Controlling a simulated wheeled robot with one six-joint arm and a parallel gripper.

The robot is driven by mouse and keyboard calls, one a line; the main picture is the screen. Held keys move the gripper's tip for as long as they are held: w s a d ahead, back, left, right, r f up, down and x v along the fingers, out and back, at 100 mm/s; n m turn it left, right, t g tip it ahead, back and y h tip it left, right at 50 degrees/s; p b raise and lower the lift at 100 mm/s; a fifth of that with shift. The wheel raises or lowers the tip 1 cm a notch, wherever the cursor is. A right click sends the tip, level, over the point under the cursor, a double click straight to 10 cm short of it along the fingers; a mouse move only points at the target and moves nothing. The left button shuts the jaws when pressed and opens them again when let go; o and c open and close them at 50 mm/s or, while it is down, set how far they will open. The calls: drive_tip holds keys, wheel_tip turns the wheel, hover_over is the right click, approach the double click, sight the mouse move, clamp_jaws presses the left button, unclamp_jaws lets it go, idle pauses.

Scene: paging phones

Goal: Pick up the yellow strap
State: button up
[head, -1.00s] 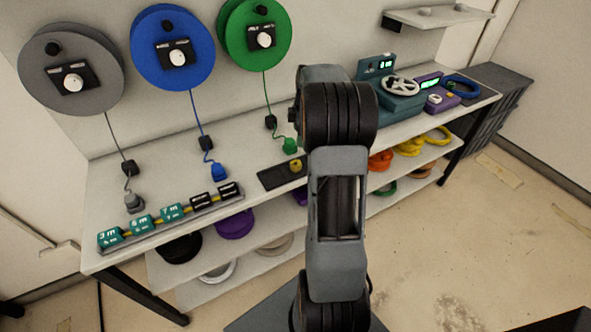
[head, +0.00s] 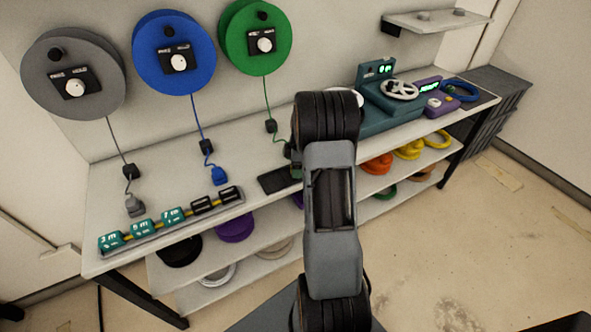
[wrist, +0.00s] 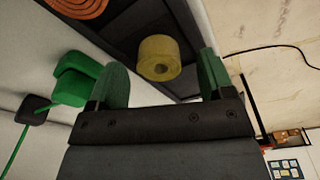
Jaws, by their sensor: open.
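In the wrist view a small yellow roll (wrist: 158,58), which looks like the yellow strap, stands on a dark mat (wrist: 120,28). Its round end with a hole faces the camera. My gripper (wrist: 164,76) is open, with one green-padded finger on each side of the roll. The roll shows between the fingertips, and I see a gap on both sides. How far it lies beyond the tips is hard to tell.
A green plug (wrist: 75,82) on its cord lies left of the fingers in the wrist view. On the bench stand a rack of labelled blocks (head: 170,222) and a teal machine (head: 385,108). Yellow rings (head: 437,140) lie on the shelf below.

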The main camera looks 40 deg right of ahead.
drive_tip(key=shift+f, duration=0.3)
drive_tip(key=c, duration=1)
drive_tip(key=shift+r, duration=0.1)
